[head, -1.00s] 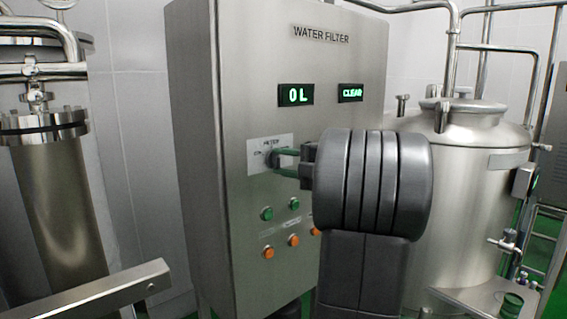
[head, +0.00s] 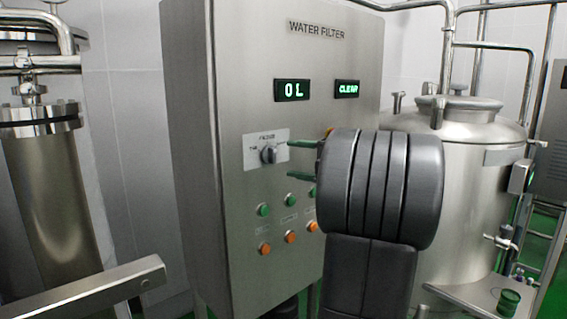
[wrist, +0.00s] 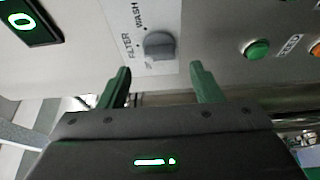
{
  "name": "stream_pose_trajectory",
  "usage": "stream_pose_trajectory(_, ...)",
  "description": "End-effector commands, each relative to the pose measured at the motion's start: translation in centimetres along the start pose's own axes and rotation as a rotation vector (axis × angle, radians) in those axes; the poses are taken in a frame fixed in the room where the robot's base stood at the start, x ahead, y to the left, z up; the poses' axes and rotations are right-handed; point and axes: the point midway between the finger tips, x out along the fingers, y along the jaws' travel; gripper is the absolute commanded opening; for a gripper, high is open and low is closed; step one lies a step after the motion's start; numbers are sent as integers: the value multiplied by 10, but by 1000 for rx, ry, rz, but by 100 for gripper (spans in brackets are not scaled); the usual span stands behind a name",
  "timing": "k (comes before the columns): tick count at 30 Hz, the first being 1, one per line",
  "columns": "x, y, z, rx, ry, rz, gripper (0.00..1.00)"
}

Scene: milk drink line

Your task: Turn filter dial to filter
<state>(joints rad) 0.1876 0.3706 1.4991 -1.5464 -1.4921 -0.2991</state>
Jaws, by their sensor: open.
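The filter dial (head: 268,154) is a grey knob on a light label plate (head: 251,160) on the front of the steel water filter cabinet. It also shows in the wrist view (wrist: 159,46), with the words FILTER and WASH beside it. Which word it points to is hard to tell. My gripper (head: 294,160) is open, its two green fingers pointing at the plate, just right of the dial and apart from it. In the wrist view my gripper (wrist: 158,82) is empty and the dial lies beyond the fingertips, between their lines.
Green buttons (head: 263,210) and orange buttons (head: 265,248) sit below the dial. Two displays above read 0 L (head: 292,90) and what looks like CLEAR (head: 347,89). A steel tank (head: 470,200) stands at right, and a steel rail (head: 90,288) crosses the lower left.

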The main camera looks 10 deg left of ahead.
Motion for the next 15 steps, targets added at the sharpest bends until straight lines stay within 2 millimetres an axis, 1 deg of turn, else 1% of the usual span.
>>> stream_pose_trajectory(1, -13, -3, 1, -3, -6, 0, 59)
stream_pose_trajectory(6, -47, -2, 1, -3, -5, 0, 59)
stream_pose_trajectory(9, -64, -2, 0, -2, -5, 0, 59)
stream_pose_trajectory(12, -76, -1, 1, -1, -4, 0, 59)
stream_pose_trajectory(15, -84, -1, 0, -1, -1, 0, 59)
